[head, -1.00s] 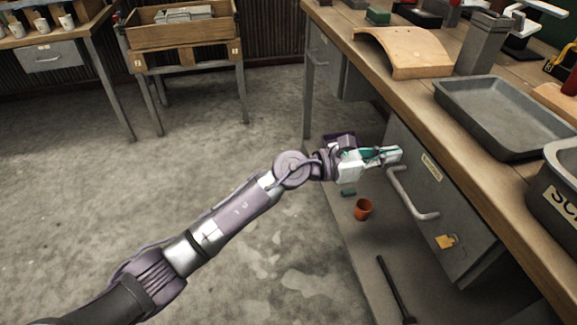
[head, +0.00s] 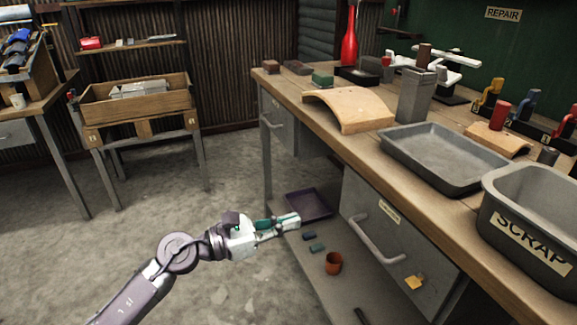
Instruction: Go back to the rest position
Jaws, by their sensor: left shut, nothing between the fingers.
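My left gripper (head: 284,226) shows in the head view at the lower middle, at the end of my left arm coming in from the lower left. Its fingers are shut with nothing between them. It is in front of the workbench, left of the drawer handle (head: 376,240) and apart from it in the picture. My right gripper is not in view.
The workbench (head: 447,209) fills the right side, with a grey tray (head: 440,158) and a SCRAP bin (head: 530,215) near its front edge. Open floor (head: 60,270) lies to the left.

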